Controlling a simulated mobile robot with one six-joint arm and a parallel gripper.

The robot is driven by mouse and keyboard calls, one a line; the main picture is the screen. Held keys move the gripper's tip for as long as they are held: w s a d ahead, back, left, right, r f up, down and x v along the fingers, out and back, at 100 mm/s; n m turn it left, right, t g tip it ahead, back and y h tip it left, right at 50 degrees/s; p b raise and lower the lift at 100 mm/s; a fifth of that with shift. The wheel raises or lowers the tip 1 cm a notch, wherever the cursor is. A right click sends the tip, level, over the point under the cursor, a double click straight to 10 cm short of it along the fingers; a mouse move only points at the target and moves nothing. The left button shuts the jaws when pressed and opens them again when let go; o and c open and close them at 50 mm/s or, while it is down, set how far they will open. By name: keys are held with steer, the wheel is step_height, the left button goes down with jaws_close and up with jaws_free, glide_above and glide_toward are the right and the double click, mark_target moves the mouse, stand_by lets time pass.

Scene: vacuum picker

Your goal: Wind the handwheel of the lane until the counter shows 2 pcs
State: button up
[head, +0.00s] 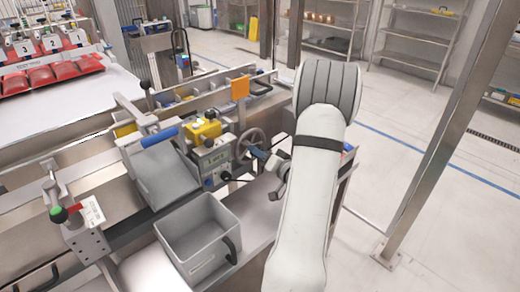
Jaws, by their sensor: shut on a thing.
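The handwheel (249,142) is a dark spoked wheel on the right side of a grey lane unit (213,160). The unit's front carries small panels, and any counter figures there are too small to read. My gripper (262,155) reaches in from the right and is shut at the near right part of the wheel's rim. The fingertips overlap the wheel, and the exact part held, rim or crank grip, is too small to make out. My pale arm hides what lies right of the wheel.
A grey open bin (199,238) stands in front of the unit, and a grey chute (166,176) slopes at its left. A yellow block (204,131) sits on top, with an orange plate (240,88) behind. A metal post (450,130) rises at the right.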

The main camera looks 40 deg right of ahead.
steer(key=shift+a, duration=0.1)
stand_by(0.3)
steer(key=o, duration=1)
steer(key=shift+c, duration=0.2)
steer(key=s, duration=0.7)
steer(key=shift+s+d, duration=0.35)
steer(key=shift+s, duration=0.05)
